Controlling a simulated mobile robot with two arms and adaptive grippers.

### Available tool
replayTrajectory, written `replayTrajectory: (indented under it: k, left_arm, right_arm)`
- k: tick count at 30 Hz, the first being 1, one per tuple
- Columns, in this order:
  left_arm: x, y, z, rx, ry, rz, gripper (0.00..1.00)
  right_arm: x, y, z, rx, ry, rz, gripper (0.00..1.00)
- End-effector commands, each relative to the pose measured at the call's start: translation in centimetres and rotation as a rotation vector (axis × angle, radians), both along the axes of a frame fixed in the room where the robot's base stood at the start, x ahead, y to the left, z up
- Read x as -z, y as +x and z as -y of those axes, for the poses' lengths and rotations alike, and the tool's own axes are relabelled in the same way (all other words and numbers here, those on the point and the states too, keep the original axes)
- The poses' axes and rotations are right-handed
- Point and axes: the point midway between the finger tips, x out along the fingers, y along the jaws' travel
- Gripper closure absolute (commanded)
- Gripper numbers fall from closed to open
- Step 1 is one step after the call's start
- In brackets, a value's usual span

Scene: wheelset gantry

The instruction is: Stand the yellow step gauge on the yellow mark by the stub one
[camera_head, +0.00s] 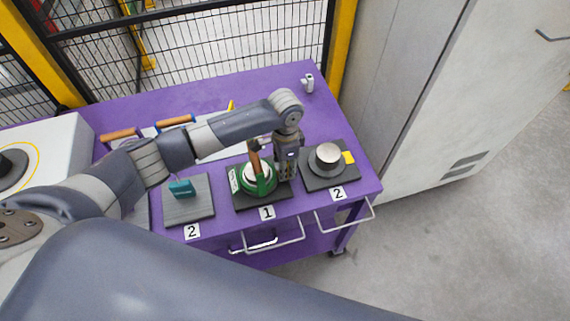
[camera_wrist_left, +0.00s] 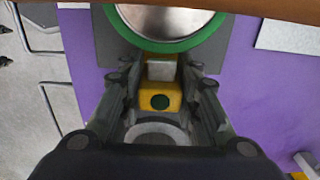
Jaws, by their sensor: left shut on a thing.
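The yellow step gauge (camera_wrist_left: 155,97), with a dark green dot and a grey end, sits between my left fingers (camera_wrist_left: 160,78) in the left wrist view. My left gripper (camera_head: 286,176) is shut on it, pointing down at the right side of pad one (camera_head: 246,202) in the head view. The stub one (camera_wrist_left: 165,20) is pale metal, with a green gauge ring (camera_head: 264,187) around it and a wooden handle (camera_head: 254,157) above. The yellow mark by stub one is hidden, and I cannot tell whether the step gauge touches the pad. My right gripper is not in view.
To the right, a pad (camera_head: 318,183) marked 2 holds a metal stub (camera_head: 327,157) and a yellow patch (camera_head: 348,157). To the left, another pad (camera_head: 187,208) holds a teal object (camera_head: 182,188). The purple table (camera_head: 345,121) has free room at the back right.

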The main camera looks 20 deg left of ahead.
Motion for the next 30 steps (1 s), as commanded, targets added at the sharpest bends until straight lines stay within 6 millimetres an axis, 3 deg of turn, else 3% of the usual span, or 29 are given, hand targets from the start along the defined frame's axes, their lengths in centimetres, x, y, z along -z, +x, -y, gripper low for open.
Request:
replayTrajectory:
  k: [5, 6, 8, 21, 30]
  left_arm:
    - [0.3, 0.0, 0.0, 0.0, 0.0, 0.0, 0.97]
    - [0.3, 0.0, 0.0, 0.0, 0.0, 0.0, 0.64]
    - [0.3, 0.0, 0.0, 0.0, 0.0, 0.0, 0.5]
    - [-0.5, 0.1, 0.0, 0.0, -0.001, 0.002, 0.5]
    - [-6.2, 0.2, 0.1, 0.001, -0.002, 0.006, 0.5]
  right_arm:
    - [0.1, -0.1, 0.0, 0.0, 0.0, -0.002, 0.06]
    - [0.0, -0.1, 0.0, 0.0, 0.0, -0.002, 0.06]
    - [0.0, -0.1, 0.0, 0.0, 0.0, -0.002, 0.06]
    - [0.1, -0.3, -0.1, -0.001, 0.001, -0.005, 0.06]
    - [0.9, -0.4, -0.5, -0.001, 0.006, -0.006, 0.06]
